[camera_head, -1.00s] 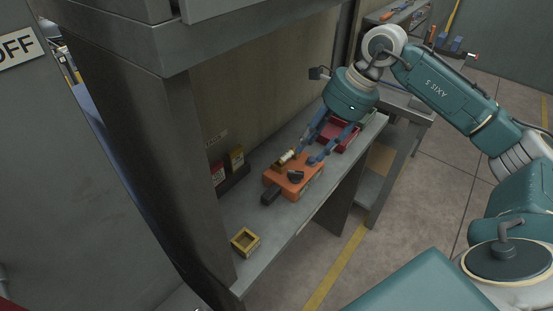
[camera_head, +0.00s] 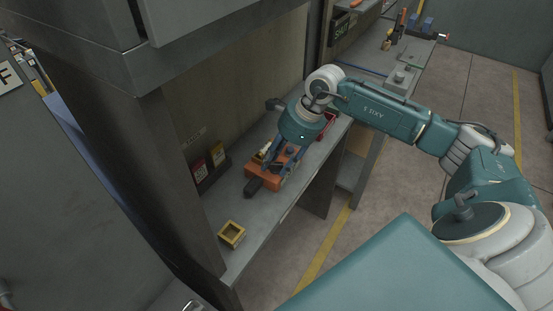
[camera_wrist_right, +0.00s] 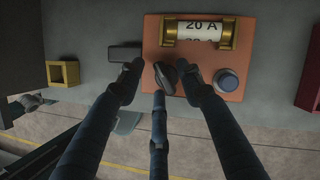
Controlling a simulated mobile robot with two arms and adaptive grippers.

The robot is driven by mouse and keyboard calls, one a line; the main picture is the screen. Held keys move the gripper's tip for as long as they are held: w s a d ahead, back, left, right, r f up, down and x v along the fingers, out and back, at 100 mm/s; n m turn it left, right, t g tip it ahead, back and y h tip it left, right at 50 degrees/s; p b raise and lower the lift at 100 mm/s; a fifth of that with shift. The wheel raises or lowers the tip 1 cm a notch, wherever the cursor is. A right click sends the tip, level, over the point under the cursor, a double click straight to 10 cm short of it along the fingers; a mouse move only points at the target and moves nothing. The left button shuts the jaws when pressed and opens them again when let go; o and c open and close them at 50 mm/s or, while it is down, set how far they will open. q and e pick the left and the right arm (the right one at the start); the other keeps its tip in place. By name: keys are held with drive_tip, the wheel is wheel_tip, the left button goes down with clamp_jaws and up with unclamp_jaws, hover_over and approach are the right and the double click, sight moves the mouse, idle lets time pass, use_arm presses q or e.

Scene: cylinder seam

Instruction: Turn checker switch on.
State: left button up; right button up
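The checker is an orange box (camera_head: 262,182) on the grey shelf, partly covered by my right gripper. My right gripper (camera_head: 282,157) is over the box. Its three blue fingers (camera_wrist_right: 164,80) are spread around the dark switch, with gaps at the side fingers; whether the lower finger touches it I cannot tell. My left gripper is out of view.
A small open yellow box (camera_head: 231,235) stands on the shelf near its front end. A red tray (camera_head: 329,122) is beyond the checker. A dark rack with red and yellow cards (camera_head: 218,156) stands by the back wall. A thick post (camera_head: 160,170) borders the shelf at left.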

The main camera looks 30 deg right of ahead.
drive_tip(key=shift+c, duration=0.8)
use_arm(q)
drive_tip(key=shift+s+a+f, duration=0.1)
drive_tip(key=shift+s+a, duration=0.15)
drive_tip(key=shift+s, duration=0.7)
use_arm(e)
clamp_jaws()
